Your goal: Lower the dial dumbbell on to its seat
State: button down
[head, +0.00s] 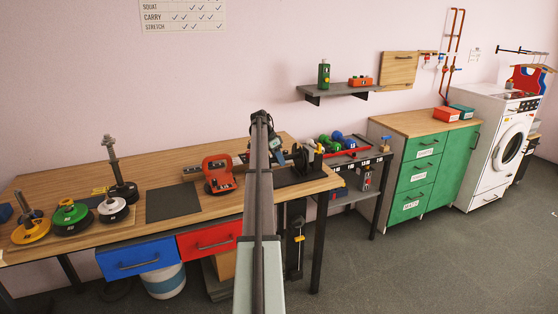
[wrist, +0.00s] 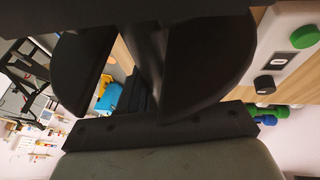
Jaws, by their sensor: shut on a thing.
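The dial dumbbell (head: 309,153) is dark with round plates and shows just right of my arm in the head view, over the right end of the workbench. In the wrist view its dark plates (wrist: 205,65) fill the upper middle. My gripper (head: 281,158) is partly hidden behind my own arm in the head view and is shut on the dumbbell. The seat (head: 297,181) is a low black tray on the bench, under the dumbbell. Whether the dumbbell touches the seat, or a gap remains between them, I cannot tell.
A red device (head: 218,174) and a dark mat (head: 173,203) lie left on the bench (head: 160,165). Weight plates stand on posts at far left. A rack with coloured dumbbells (head: 336,139) stands right of the bench. A wall shelf (head: 340,91) hangs above.

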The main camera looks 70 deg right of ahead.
jog(key=shift+f, duration=1.3)
jog(key=c, duration=0.7)
grip_release()
jog(key=shift+f, duration=0.1)
jog(key=v, duration=1.4)
jog(key=shift+s, duration=0.15)
